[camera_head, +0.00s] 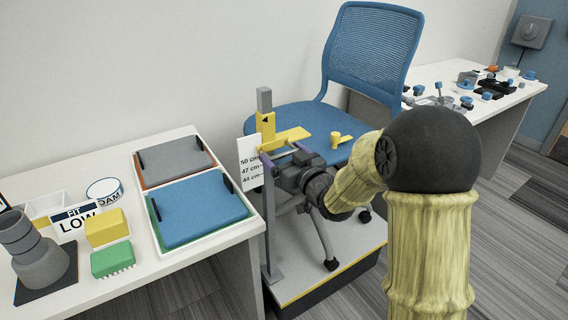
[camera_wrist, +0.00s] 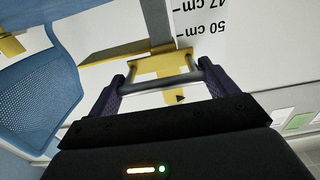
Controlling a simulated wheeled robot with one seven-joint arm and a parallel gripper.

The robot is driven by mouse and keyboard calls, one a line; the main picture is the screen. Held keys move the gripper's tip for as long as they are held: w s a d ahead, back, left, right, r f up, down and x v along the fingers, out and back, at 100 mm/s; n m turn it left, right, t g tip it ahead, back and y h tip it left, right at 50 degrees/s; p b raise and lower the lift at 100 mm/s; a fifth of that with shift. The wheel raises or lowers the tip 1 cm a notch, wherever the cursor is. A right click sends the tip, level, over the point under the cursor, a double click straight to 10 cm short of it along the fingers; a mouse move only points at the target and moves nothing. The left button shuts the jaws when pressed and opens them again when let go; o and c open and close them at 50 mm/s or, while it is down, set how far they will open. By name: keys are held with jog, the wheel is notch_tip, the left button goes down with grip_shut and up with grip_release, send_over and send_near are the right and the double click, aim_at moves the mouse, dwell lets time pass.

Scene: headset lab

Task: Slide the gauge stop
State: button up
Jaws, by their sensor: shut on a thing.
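The yellow gauge stop (camera_head: 265,124) sits on an upright grey post (camera_head: 264,98), with a flat yellow arm (camera_head: 288,138) reaching right over the blue chair seat. A black pointer on it lies above the 50 cm mark of the white scale plate (camera_head: 249,163), which reads 50, 47 and 44 cm. My gripper (camera_head: 281,153) is at the stop, shut on its grey handle bar (camera_wrist: 153,79). In the wrist view the bar spans between the purple fingers, and the scale plate (camera_wrist: 260,60) appears upside down. The exact finger contact is partly hidden in the head view.
A blue office chair (camera_head: 300,118) stands behind the gauge on a grey platform (camera_head: 330,258). A white table (camera_head: 215,250) on the left holds trays, blocks and signs. Another table (camera_head: 510,108) with small parts stands back right.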

aim_at(273, 135)
jog(key=shift+w+r+p, duration=0.1)
jog(key=shift+r+p, duration=0.25)
jog(key=shift+r, duration=1.2)
jog(key=o, duration=1.2)
jog(key=shift+r, duration=0.1)
jog(key=shift+o, duration=0.2)
jog(key=shift+f, duration=0.2)
jog(key=shift+s+d, duration=0.15)
jog(key=shift+s, duration=0.05)
jog(key=b+v, duration=0.5)
jog(key=v, duration=1.2)
